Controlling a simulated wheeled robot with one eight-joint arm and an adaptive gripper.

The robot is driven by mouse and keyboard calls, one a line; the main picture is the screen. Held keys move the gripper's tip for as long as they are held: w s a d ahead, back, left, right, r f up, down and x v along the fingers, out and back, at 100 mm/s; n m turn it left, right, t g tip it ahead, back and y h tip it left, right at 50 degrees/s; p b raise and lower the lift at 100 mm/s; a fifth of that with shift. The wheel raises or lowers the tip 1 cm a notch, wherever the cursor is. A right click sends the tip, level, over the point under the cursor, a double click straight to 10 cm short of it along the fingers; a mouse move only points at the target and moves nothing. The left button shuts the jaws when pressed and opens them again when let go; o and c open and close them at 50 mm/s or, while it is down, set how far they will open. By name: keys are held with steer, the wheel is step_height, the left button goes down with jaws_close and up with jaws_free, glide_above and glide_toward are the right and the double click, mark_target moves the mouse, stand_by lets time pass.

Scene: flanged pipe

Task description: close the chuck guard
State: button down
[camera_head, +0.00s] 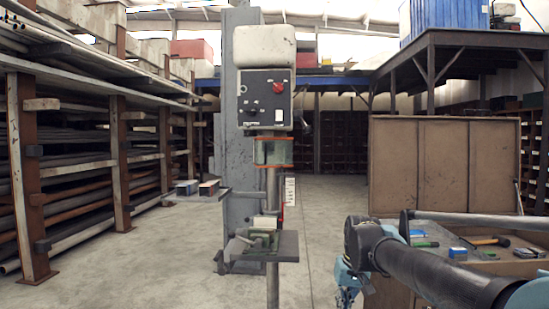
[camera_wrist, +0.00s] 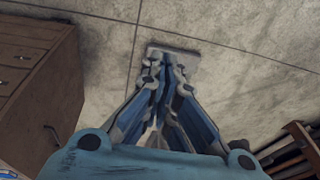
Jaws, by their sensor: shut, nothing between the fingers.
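A drill press stands ahead in the head view, with a pale head and a dark control panel (camera_head: 265,99) carrying a red knob. Just below the panel is the chuck guard (camera_head: 273,152), a clear greenish panel with orange edges at top and bottom. I cannot tell from here how far it is swung. My gripper (camera_wrist: 168,58) is shut and empty in the wrist view, its blue and grey fingers together, pointing down over the bare floor. In the head view my gripper (camera_head: 346,284) is partly visible at lower right, well below and to the right of the guard, apart from it.
The press table (camera_head: 287,246) holds a vise with a pale block. A workbench with drawers and tools (camera_head: 487,240) is at right, before a brown panel (camera_head: 440,165). Pipe racks (camera_head: 118,150) line the left. The concrete floor (camera_head: 335,220) between is clear.

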mark_target(273, 152)
steer(key=w+a+r+m+y, duration=0.1)
steer(key=w+a+r+y, duration=0.5)
steer(key=w+r, duration=0.45)
steer(key=w+a+r+m+t+y, duration=0.15)
steer(key=w+r+y, duration=0.35)
steer(key=w+r, duration=0.9)
steer(key=w+r+m+t+y, duration=0.1)
steer(key=w+r+t+y, duration=0.3)
steer(key=w+r, duration=0.95)
steer(key=w+a+r+g, duration=0.1)
steer(key=w+a+r, duration=0.1)
steer(key=a, duration=1.1)
steer(key=shift+w, duration=0.6)
steer(key=shift+m, duration=0.35)
